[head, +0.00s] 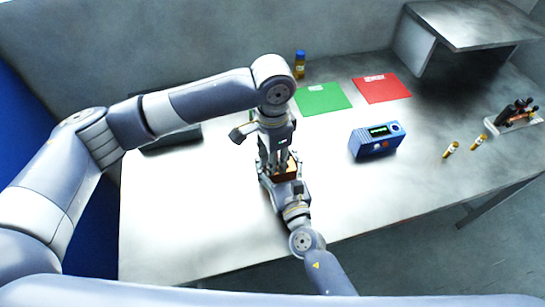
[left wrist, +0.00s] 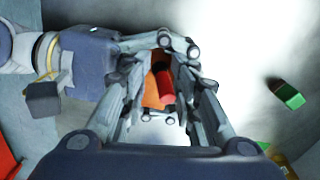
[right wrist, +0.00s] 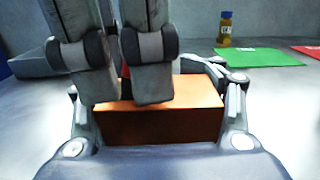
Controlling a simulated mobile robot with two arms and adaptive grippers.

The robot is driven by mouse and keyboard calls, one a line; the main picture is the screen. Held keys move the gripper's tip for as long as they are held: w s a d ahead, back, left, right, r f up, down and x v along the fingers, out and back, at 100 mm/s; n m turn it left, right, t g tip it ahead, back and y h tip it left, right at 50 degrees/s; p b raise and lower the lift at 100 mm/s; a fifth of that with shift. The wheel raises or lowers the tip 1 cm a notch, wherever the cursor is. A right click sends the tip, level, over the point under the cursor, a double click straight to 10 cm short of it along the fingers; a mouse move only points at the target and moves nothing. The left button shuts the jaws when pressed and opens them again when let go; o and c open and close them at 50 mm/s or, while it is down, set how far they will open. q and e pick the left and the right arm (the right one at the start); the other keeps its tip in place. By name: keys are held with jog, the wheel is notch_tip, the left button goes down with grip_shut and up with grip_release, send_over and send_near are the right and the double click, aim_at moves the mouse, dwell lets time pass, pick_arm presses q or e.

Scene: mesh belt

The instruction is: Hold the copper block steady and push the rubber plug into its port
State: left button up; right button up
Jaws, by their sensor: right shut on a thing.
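The copper block (head: 292,171) is low at the table's near middle, between my right gripper's fingers; it fills the right wrist view (right wrist: 165,124). My right gripper (head: 281,176) is shut on it from the near side. My left gripper (head: 273,160) points down over the block. In the left wrist view the red rubber plug (left wrist: 167,90) is between its fingers, with orange block surface showing beside it, so the fingers look open around the plug. In the right wrist view the left fingers mostly hide the plug. The port and the plug's seating cannot be seen.
A blue device (head: 377,140) with a green display stands to the right. Green (head: 323,98) and red (head: 382,88) mats and an amber bottle (head: 300,66) are behind. Two vials (head: 451,149) and a rack (head: 517,115) are far right. The table's front left is clear.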

pick_arm(q)
jog(key=shift+f, duration=0.1)
notch_tip(320, 180, up, 12)
dwell(0.7)
jog(key=shift+w+f, duration=0.1)
jog(key=c, duration=0.8)
jog(key=shift+w+d+f+m, duration=0.25)
jog(key=shift+w+f, duration=0.2)
jog(key=shift+f, duration=3.3)
